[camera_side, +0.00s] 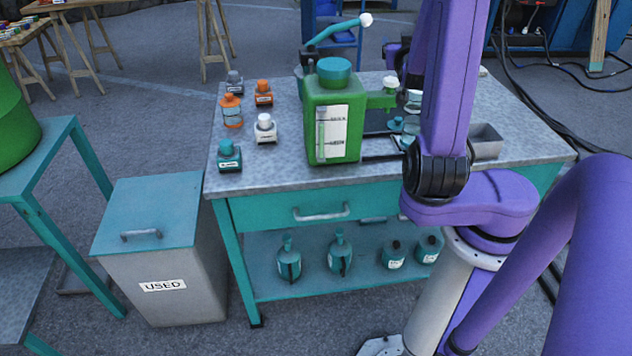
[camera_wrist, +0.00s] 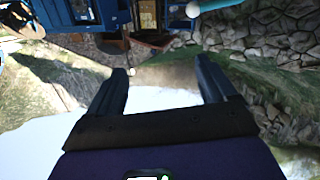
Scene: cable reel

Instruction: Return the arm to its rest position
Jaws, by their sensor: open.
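My gripper (camera_wrist: 162,68) shows in the wrist view with its two dark fingers spread apart. Nothing is held between them. In the side view my purple arm rises in front of the bench's right part, and my gripper cannot be made out clearly behind it. A green dispenser tank (camera_side: 338,120) with a teal cap stands on the bench. Its teal lever (camera_side: 335,33) ends in a white ball knob (camera_side: 366,19). A white ball on a teal rod (camera_wrist: 194,9) also shows at the top of the wrist view.
The metal-topped bench (camera_side: 285,178) carries small bottles on the left, among them a white-capped one (camera_side: 265,128) and a teal one (camera_side: 229,155). A bin marked USED (camera_side: 160,255) stands left of the bench.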

